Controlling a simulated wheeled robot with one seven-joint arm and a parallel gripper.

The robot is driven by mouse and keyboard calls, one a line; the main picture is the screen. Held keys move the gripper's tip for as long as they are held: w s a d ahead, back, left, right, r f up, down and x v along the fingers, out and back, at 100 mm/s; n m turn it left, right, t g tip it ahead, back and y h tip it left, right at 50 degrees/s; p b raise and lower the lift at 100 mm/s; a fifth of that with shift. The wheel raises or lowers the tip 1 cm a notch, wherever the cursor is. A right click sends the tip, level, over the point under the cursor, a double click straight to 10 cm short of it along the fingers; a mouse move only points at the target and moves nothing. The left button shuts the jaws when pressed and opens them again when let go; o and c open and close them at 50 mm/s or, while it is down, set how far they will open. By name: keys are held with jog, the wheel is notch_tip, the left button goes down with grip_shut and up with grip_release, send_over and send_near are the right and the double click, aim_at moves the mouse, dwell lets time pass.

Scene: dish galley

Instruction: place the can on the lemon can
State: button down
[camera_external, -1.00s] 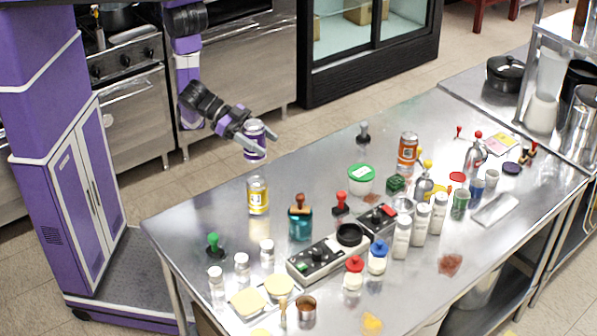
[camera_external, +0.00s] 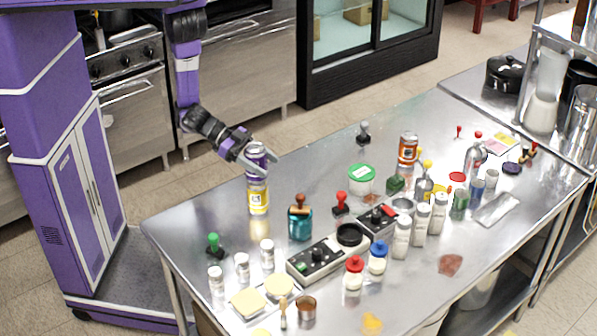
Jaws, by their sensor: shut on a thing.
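The can in my grip is purple with a silver top (camera_external: 257,150). My gripper (camera_external: 262,168) is shut around it, coming in from the upper left. The lemon can (camera_external: 258,201), yellow and silver, stands upright on the steel table near its left end. The purple can is directly above the lemon can in the picture, its lower part at the lemon can's top. I cannot tell whether the two touch. The fingers hide part of the purple can.
The steel table (camera_external: 440,125) is crowded. A teal jar with a brown stamp (camera_external: 300,222) stands right of the lemon can. A green stamp (camera_external: 214,246) and white shakers (camera_external: 267,251) stand in front. An orange can (camera_external: 407,149) is farther right. Table left of the lemon can is clear.

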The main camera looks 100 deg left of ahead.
jog(key=shift+f, duration=0.1)
jog(key=shift+c, duration=2.1)
grip_release()
jog(key=r+p+v, duration=0.1)
jog(key=p+v, duration=0.3)
jog(key=v, duration=0.7)
jog(key=w+a+f+m+g, duration=0.1)
jog(key=a+f+g, duration=0.1)
jog(key=a+f, duration=0.85)
jog(key=s+a+r+n+t+y, duration=0.2)
jog(key=a+r, duration=0.1)
jog(key=a, duration=0.4)
jog(key=s+a+r+n+t+y, duration=0.1)
jog(key=s+a+r+n+y, duration=0.1)
jog(key=a, duration=0.6)
jog(key=shift+s+a+r+n+t, duration=0.3)
jog(key=shift+s+r+t, duration=0.15)
jog(key=shift+r, duration=0.35)
